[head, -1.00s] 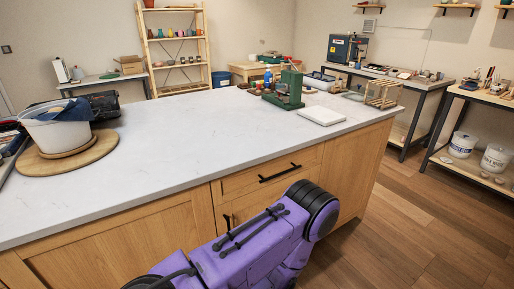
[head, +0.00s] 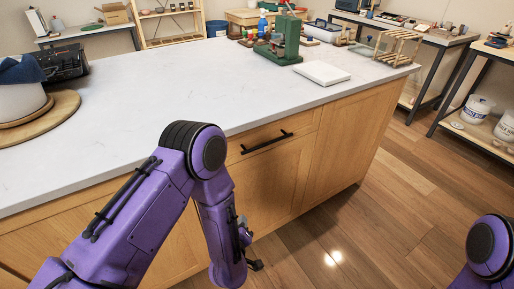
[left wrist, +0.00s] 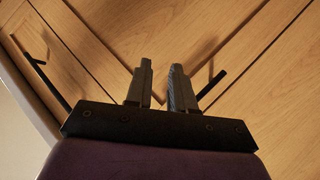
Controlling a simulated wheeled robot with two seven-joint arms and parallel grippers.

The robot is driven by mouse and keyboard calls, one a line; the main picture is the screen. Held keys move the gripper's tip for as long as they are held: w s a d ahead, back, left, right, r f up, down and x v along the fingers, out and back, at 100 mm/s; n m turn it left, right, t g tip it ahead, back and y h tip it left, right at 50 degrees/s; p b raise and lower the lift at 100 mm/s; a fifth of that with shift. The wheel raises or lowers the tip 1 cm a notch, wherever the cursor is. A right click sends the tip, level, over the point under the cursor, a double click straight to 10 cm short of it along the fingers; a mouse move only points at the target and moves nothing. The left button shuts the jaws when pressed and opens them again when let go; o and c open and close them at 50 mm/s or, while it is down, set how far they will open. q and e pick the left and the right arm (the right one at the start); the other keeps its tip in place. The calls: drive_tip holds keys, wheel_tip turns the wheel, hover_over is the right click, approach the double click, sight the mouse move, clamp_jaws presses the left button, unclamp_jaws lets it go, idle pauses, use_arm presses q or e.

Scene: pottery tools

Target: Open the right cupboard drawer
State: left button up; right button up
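The wooden drawer front (head: 290,137) with its black bar handle (head: 266,143) sits just under the white countertop in the head view, and the drawer looks shut. My left gripper (head: 254,265) hangs low in front of the cupboard, below the drawer, partly hidden by my forearm. In the left wrist view, its two fingers (left wrist: 160,85) are apart with nothing between them. That view shows one black handle at the left (left wrist: 47,78), nearer the counter edge, and a door handle (left wrist: 212,84) just right of the fingers. My right gripper is out of view; only part of that arm shows.
The white countertop (head: 190,90) overhangs the cupboard. A green press (head: 283,45), a white slab (head: 322,73) and a wooden rack (head: 392,47) stand toward its far right. A pot on a round board (head: 60,118) is at left. The wooden floor (head: 375,215) at right is clear.

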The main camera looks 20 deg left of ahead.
use_arm(q)
drive_tip(key=w+d+r+n+t+y+b, duration=0.1)
drive_tip(key=w+d+r+n+t+y, duration=0.2)
drive_tip(key=w+r, duration=0.35)
drive_tip(key=n+t+y, duration=0.2)
drive_tip(key=n+y, duration=0.1)
drive_tip(key=n, duration=0.5)
approach(265, 145)
drive_tip(key=x, duration=1)
drive_tip(key=shift+w+a+f, duration=0.1)
drive_tip(key=shift+w+f, duration=0.05)
drive_tip(key=shift+w, duration=0.15)
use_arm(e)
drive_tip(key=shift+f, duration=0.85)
use_arm(q)
clamp_jaws()
